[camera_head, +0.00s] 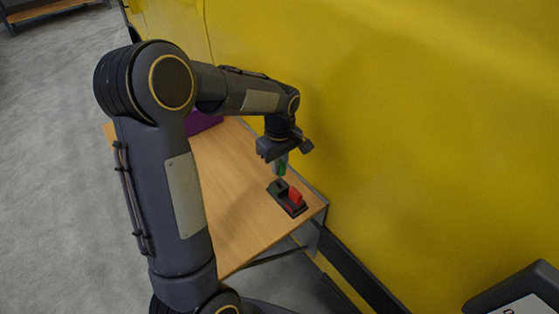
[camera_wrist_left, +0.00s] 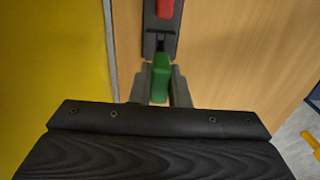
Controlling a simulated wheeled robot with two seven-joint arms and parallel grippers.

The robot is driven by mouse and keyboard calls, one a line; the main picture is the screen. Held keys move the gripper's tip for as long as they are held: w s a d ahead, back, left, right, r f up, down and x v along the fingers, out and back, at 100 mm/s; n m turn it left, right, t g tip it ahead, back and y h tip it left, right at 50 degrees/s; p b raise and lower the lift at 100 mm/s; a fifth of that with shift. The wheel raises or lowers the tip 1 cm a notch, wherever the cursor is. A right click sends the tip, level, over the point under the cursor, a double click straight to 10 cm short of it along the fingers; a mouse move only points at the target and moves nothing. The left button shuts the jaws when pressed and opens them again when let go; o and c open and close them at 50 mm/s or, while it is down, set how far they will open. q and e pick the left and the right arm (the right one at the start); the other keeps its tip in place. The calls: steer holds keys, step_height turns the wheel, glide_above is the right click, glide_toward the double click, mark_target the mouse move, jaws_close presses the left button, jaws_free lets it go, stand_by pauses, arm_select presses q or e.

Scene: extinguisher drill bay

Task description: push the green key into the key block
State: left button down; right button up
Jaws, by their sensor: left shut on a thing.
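The green key (camera_head: 281,168) is held in my left gripper (camera_head: 281,160), which is shut on it and points down above the table. In the left wrist view the green key (camera_wrist_left: 161,78) sits between the two fingers (camera_wrist_left: 160,88). The black key block (camera_head: 293,207) lies on the table just below the key, near the table's right end. A red piece (camera_head: 295,196) stands on the block; it also shows in the left wrist view (camera_wrist_left: 165,8). The key appears just over or beside the block's near slot; I cannot tell whether it touches. My right gripper is not in view.
The wooden table (camera_head: 225,185) has free room left of the block. A purple object (camera_head: 203,122) stands at its far end, partly behind my arm. A yellow wall (camera_head: 420,130) runs close along the table's right side. A dark-framed panel (camera_head: 517,293) is at the lower right.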

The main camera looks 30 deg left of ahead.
mark_target(280, 177)
arm_select(q)
steer(key=shift+f+b, duration=0.3)
steer(key=shift+f, duration=0.5)
steer(key=shift+f+b, duration=1.65)
steer(key=shift+f, duration=0.4)
stand_by(0.6)
steer(key=c, duration=1.3)
jaws_free()
steer(key=shift+r, duration=0.1)
